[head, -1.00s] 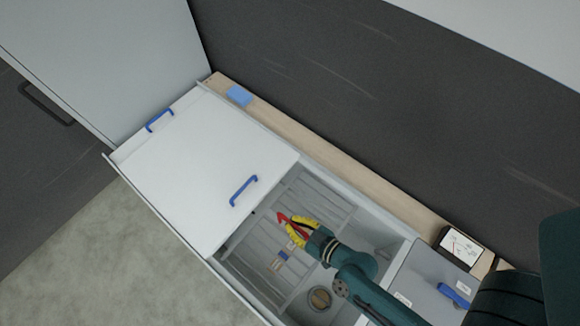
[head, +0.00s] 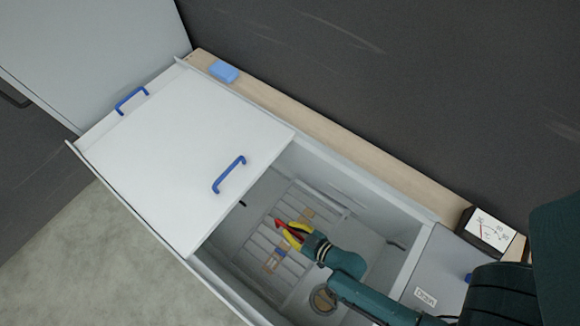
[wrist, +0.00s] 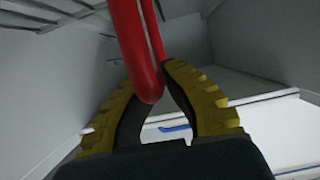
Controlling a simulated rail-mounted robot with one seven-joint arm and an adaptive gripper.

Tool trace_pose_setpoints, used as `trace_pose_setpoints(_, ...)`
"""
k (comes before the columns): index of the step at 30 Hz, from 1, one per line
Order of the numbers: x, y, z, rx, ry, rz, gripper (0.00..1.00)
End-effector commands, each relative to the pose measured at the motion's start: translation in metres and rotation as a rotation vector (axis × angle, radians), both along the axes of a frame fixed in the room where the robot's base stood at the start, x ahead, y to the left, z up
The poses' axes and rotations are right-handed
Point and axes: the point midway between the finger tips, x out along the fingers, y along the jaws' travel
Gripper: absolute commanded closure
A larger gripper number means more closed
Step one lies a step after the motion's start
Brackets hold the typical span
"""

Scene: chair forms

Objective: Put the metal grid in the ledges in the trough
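My gripper (head: 284,227), with yellow and dark fingers, is down inside the trough (head: 345,168). It also shows in the wrist view (wrist: 160,75), where its fingers close in around a red looped handle (wrist: 138,45). The red handle shows as a small red tip in the head view (head: 280,223). The metal grid (head: 262,243), with pale parallel slats, lies below my gripper in the trough. Part of it shows at the upper left of the wrist view (wrist: 60,18). Whether its edges touch the ledges cannot be told. My arm hides part of the grid.
A white cover (head: 170,150) with blue handles closes the left part of the trough. A round drain (head: 322,299) sits in the trough floor. A blue block (head: 224,71) and a dial meter (head: 487,231) stand on the wooden back ledge (head: 330,143).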

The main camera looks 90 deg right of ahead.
Motion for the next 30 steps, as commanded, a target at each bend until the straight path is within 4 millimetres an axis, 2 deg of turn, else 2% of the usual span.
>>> trace_pose_setpoints(1, 0.001, -0.001, -0.014, -0.003, -0.002, 0.000, 1.00)
trace_pose_setpoints(3, 0.001, -0.001, -0.023, -0.003, -0.002, 0.000, 1.00)
trace_pose_setpoints(14, 0.001, -0.001, -0.026, -0.003, -0.003, -0.001, 1.00)
trace_pose_setpoints(15, -0.001, 0.000, -0.026, 0.001, 0.001, 0.000, 0.86)
trace_pose_setpoints(18, -0.001, 0.000, -0.026, 0.001, 0.001, 0.000, 0.67)
trace_pose_setpoints(27, -0.001, 0.000, -0.023, 0.001, 0.001, 0.000, 0.67)
trace_pose_setpoints(30, -0.009, 0.007, -0.018, 0.003, 0.004, 0.001, 0.67)
